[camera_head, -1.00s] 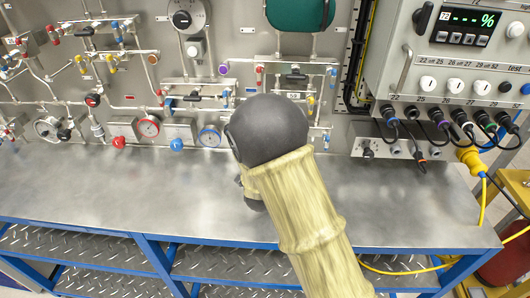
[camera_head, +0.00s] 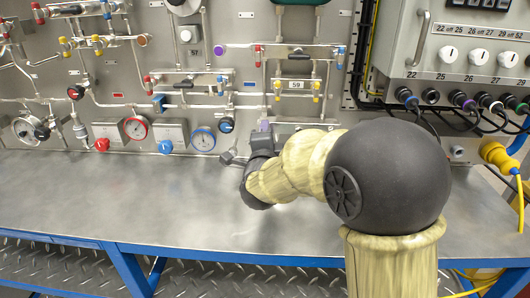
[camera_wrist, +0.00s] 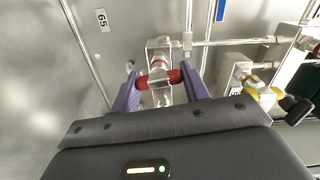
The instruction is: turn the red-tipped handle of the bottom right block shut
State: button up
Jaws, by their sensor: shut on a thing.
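In the wrist view, a pale metal block (camera_wrist: 160,50) on the panel carries a red-tipped handle (camera_wrist: 159,77). The handle lies crosswise, with a red tip at each side of the block. My gripper (camera_wrist: 160,80) has its two purple fingers on the outer sides of the red tips, shut on the handle. In the head view, my gripper (camera_head: 262,128) is up against the lower middle of the panel. My wrist and arm hide the block and handle there.
A steel bench (camera_head: 110,195) runs below the panel; its left part is clear. A valve with a yellow collar and black knob (camera_wrist: 262,92) is close on the right in the wrist view. A control box (camera_head: 455,45) hangs right.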

jog(key=shift+f+m+b, duration=0.1)
jog(key=shift+m+b, duration=0.8)
jog(key=shift+b, duration=0.3)
jog(key=o, duration=1)
jog(key=s, duration=1.1)
jog(key=s+b, duration=0.1)
jog(key=s, duration=0.5)
jog(key=shift+s+a, duration=0.2)
jog(key=shift+a, duration=0.05)
